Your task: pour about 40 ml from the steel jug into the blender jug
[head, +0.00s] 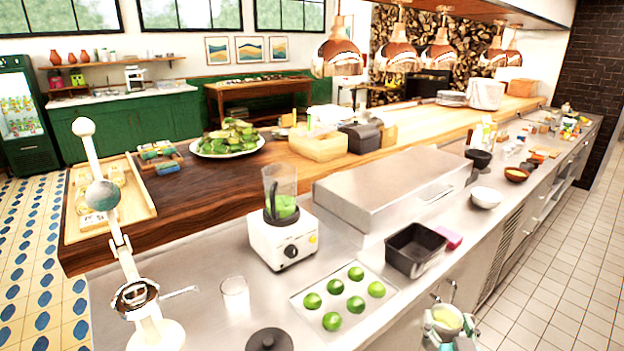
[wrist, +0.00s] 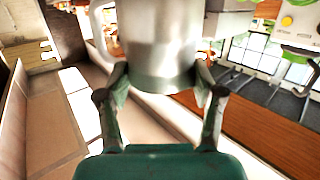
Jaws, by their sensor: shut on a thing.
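The steel jug (head: 437,304) is at the bottom right of the head view, beyond the counter's front edge, with pale yellow-green contents showing in its mouth. My gripper (head: 452,338) is shut on it. In the wrist view the steel jug (wrist: 158,45) fills the top middle, between the two fingers of my gripper (wrist: 160,88). Its handle is at upper left. The blender jug (head: 270,184) is clear, holds something green and stands upright on a white base (head: 270,243) on the steel counter. The held jug is well to the right of it and apart from it.
A steel box (head: 385,188) is behind. Copper lamps (head: 338,55) hang above.

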